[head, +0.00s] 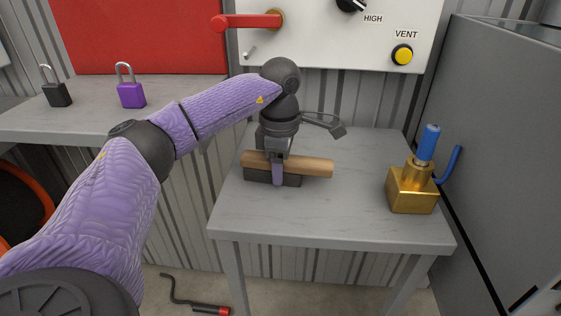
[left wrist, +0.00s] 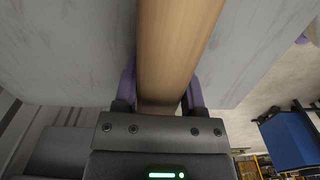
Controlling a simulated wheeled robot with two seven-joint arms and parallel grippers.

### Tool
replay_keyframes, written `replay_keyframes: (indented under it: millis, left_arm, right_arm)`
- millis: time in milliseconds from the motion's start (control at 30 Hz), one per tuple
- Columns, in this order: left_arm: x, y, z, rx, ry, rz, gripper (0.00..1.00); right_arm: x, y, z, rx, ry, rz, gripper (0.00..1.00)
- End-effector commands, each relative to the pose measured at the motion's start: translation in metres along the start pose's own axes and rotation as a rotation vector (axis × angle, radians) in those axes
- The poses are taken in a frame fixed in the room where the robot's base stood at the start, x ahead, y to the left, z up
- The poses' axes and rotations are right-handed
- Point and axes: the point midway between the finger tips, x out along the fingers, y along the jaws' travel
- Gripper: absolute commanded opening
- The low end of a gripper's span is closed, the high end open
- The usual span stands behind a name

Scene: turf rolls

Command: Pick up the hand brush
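The hand brush (head: 315,168) has a light wooden back and handle and a dark bristle block (head: 290,180) under its left part. It lies level on the small grey table, with its handle end pointing right. In the left wrist view the wooden part (left wrist: 172,55) runs between the two purple fingers (left wrist: 162,90), which lie against both sides with no clear gap. The far finger is hidden in the head view. My right gripper is not in view.
The grey table (head: 340,220) has a brass block with a blue handle (head: 412,190) at its right. Black (head: 57,94) and purple (head: 131,94) padlocks stand on a left shelf. A white panel with a red lever (head: 250,21) hangs behind; a grey cabinet (head: 500,110) stands right.

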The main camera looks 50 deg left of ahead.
Motion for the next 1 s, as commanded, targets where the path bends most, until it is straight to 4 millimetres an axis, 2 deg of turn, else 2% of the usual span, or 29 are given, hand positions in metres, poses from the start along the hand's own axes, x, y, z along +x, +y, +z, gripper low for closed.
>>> replay_keyframes:
  millis: [33,167,200,467,700,800,900,1000]
  left_arm:
    - [0.0,0.0,0.0,0.0,0.0,0.0,0.28]
    - [0.0,0.0,0.0,0.0,0.0,0.0,0.01]
    - [0.0,0.0,0.0,0.0,0.0,0.0,0.0]
    - [-0.005,0.0,0.0,0.0,-0.001,0.001,0.0]
    - [-0.07,0.0,0.0,0.0,-0.006,0.006,0.0]
    - [-0.091,0.0,0.001,0.0,-0.005,0.005,0.0]
    - [-0.101,0.0,0.0,0.0,-0.003,0.003,0.0]
    - [-0.102,0.0,0.0,0.0,-0.001,0.001,0.0]
  right_arm:
    - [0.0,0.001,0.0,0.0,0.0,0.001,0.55]
    - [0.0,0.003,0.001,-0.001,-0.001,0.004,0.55]
    - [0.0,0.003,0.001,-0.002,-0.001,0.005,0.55]
    - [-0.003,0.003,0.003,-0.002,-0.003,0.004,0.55]
    - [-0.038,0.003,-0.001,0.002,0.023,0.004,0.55]
    - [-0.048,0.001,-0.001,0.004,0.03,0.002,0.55]
    - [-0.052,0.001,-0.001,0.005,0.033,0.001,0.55]
    - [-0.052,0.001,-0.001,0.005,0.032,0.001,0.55]
